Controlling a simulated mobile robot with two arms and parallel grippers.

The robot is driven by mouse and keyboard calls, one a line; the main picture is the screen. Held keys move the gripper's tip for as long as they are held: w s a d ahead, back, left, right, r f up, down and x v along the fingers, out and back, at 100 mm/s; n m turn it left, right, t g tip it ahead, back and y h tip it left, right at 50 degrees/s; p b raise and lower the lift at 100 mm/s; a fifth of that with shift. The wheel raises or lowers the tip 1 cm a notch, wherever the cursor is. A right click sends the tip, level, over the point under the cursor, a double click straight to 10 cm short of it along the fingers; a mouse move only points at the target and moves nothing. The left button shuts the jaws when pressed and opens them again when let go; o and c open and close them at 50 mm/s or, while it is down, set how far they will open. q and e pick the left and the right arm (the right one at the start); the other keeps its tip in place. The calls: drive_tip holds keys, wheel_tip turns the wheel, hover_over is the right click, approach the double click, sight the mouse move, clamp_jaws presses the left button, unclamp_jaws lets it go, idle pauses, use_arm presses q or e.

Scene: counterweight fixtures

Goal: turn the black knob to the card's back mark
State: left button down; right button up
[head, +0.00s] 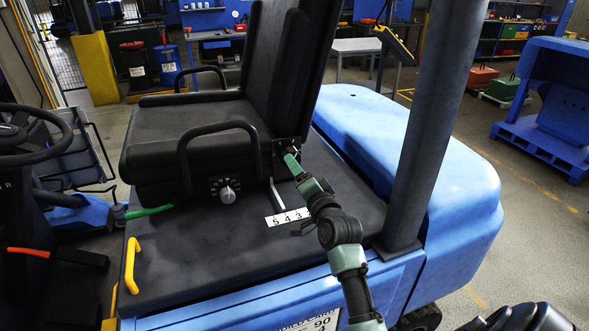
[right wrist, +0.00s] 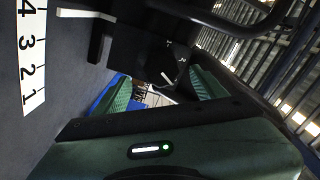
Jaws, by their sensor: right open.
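A dark fitting, apparently the black knob (right wrist: 178,57), sits at the seat's side by the backrest foot. A short white pointer line (right wrist: 167,79) and small pale marks show on it. Its turn angle is unclear, and in the head view my gripper partly covers that spot. My right gripper (head: 291,160) points at this place; in the right wrist view its green fingers stand apart, with the fitting seen between and beyond them. Contact cannot be told. A white card (head: 287,217) with black numbers and marks lies on the deck. My left gripper is not in view.
A pale grey dial knob (head: 228,194) sits on the seat base (head: 150,185). A grey lever (head: 274,194) stands beside the card. The dark deck (head: 215,245) in front is clear.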

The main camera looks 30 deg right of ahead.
drive_tip(key=shift+b+v, duration=0.3)
drive_tip(key=shift+v, duration=1.3)
